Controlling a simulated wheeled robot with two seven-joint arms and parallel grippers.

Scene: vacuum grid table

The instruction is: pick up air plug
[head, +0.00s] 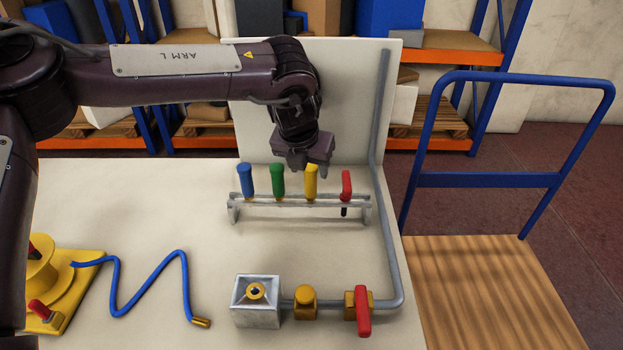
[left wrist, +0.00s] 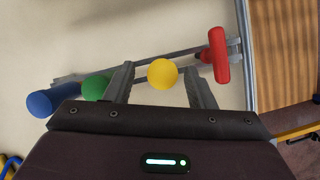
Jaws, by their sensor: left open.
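A blue hose (head: 122,290) lies bent on the table and ends in a brass fitting (head: 201,323); nothing is labelled as the air plug. A rack (head: 325,201) holds a blue handle (head: 246,178), a green handle (head: 278,178), a yellow handle (head: 310,182) and a red T-shaped handle (head: 346,186). My left gripper (head: 308,166) is open, pointing down above the yellow handle. In the left wrist view, the yellow handle's round top (left wrist: 163,74) appears between the open fingers (left wrist: 159,83). I cannot tell whether they touch it. My right gripper is not in view.
A metal block (head: 256,302) with a brass port, a yellow fitting (head: 305,303) and a red-handled valve (head: 364,311) stand along a grey pipe (head: 388,220). A yellow reel (head: 60,285) is at the left. A white panel (head: 345,100) rises behind the rack.

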